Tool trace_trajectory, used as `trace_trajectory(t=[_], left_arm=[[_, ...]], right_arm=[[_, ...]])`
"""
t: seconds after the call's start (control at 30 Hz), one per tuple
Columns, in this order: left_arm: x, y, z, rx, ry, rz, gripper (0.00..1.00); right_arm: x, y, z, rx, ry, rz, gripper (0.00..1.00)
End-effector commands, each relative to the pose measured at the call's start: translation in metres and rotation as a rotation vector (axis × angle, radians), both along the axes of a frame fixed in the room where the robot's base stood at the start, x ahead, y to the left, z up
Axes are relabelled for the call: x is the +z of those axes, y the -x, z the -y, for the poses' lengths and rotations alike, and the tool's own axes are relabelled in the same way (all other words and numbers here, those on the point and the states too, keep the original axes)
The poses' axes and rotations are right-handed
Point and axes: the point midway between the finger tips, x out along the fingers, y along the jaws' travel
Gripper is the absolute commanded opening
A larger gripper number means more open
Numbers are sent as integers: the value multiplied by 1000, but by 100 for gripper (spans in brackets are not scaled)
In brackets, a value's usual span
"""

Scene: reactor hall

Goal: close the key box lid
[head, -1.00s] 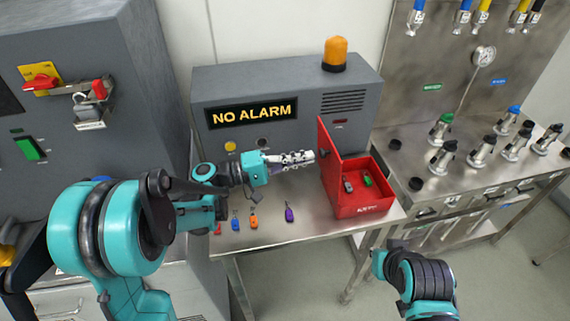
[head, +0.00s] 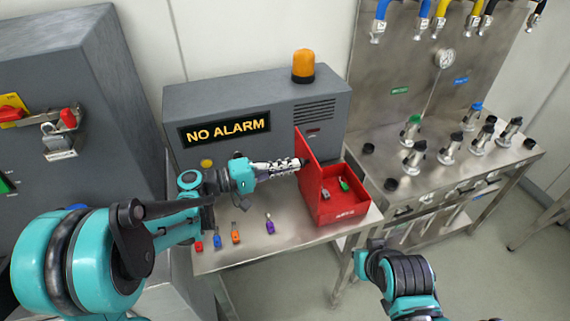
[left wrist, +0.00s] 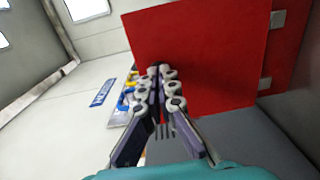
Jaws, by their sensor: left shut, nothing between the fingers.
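The red key box (head: 345,212) stands on the steel table in the head view. Its lid (head: 309,172) stands up along the box's left side, so the box is open. A grey key and a green key (head: 344,184) lie inside. My left gripper (head: 301,164) is shut and empty, its fingertips at the lid's outer left face; whether they touch it I cannot tell. In the left wrist view the lid (left wrist: 215,50) is a large red panel just beyond the shut fingertips (left wrist: 161,72). Part of my right arm shows at the lower right, its gripper out of view.
Several tagged keys, among them a purple one (head: 270,225), lie on the table (head: 290,240) left of the box. The grey alarm cabinet (head: 180,105) with an orange lamp (head: 303,66) stands behind. A valve bench (head: 440,185) is to the right.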

Motion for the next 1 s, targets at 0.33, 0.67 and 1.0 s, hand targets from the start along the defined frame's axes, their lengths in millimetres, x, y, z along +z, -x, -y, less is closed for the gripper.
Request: trace_trajectory(t=[0.33,0.67,1.0], left_arm=[[21,-13,46,-5,-261,-82,0],[15,-30,97,-5,-559,-178,0],[-8,-46,146,-5,-866,-278,0]], right_arm=[[58,0,0,0,0,0,0],[95,0,0,0,0,0,0],[114,0,0,0,0,0,0]])
